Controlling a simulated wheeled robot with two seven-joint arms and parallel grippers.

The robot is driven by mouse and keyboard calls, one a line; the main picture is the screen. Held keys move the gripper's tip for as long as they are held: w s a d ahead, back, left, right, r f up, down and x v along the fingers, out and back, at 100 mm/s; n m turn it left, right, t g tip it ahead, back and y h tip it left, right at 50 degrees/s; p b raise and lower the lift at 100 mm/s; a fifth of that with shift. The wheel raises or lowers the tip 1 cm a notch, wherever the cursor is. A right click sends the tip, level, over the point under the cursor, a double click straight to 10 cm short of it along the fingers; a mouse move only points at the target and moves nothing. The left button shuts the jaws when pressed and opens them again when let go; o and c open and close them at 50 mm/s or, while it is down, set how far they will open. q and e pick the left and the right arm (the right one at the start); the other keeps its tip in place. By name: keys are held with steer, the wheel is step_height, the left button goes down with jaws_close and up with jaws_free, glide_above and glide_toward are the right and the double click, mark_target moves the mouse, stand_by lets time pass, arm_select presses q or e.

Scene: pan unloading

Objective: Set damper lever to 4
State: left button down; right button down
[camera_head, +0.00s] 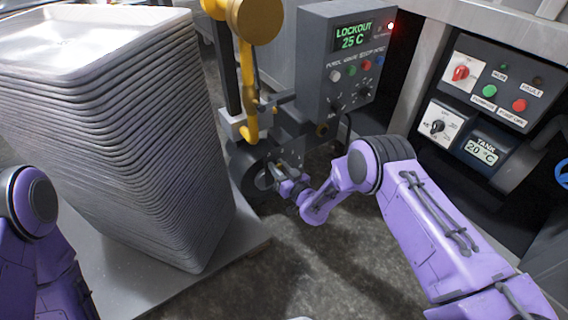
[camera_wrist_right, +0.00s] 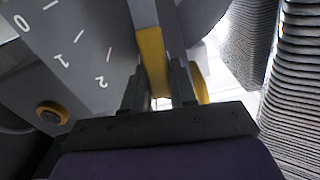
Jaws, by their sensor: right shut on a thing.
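A grey scale plate (camera_wrist_right: 65,45) beside the lever shows the marks 0, 1 and 2. The lever is past the 2 mark, away from 0; higher marks are hidden, so I cannot tell its exact setting. In the head view my right gripper (camera_head: 277,177) is low at the machine's base, where the lever is hard to make out. My left gripper is out of view.
A tall stack of grey trays (camera_head: 150,130) stands on a pallet (camera_head: 225,248) at the left. A control box (camera_head: 325,95) reading "LOCKOUT 25 C" with a red light stands above my right gripper. A yellow arm (camera_head: 248,75) rises beside it. Panels (camera_head: 490,85) line the right.

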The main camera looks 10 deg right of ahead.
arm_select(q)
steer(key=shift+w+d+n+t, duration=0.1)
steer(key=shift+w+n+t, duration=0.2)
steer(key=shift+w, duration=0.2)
arm_select(e)
steer(key=shift+s+a+n, duration=0.35)
steer(key=shift+a+n, duration=0.35)
steer(key=shift+n, duration=0.1)
steer(key=shift+f, duration=0.1)
steer(key=c, duration=1)
jaws_free()
arm_select(q)
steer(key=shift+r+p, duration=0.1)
steer(key=shift+p, duration=0.3)
arm_select(e)
steer(key=shift+s, duration=0.1)
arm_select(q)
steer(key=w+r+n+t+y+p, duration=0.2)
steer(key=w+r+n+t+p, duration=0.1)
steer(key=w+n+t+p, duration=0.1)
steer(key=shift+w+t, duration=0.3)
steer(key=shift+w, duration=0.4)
arm_select(e)
steer(key=v, duration=1)
steer(key=shift+s, duration=0.15)
steer(key=shift+d, duration=0.1)
